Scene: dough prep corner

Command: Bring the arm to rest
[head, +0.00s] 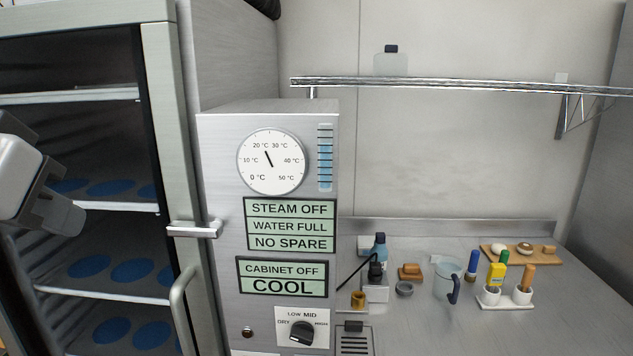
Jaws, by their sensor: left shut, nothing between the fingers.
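My left gripper (66,212) is at the left edge of the head view, in front of the glass door of the tall cabinet. It is shut and empty, and it touches nothing that I can see. Only its grey end and part of the white wrist show; the rest of that arm is out of the picture. My right arm and gripper are not in view.
The cabinet door frame (172,130) has a latch (195,229) and a curved handle (181,300). A control box (220,150) with dial and signs stands beside it. The steel counter (420,330) holds a jug (447,280) and small items. A shelf (450,87) hangs above.

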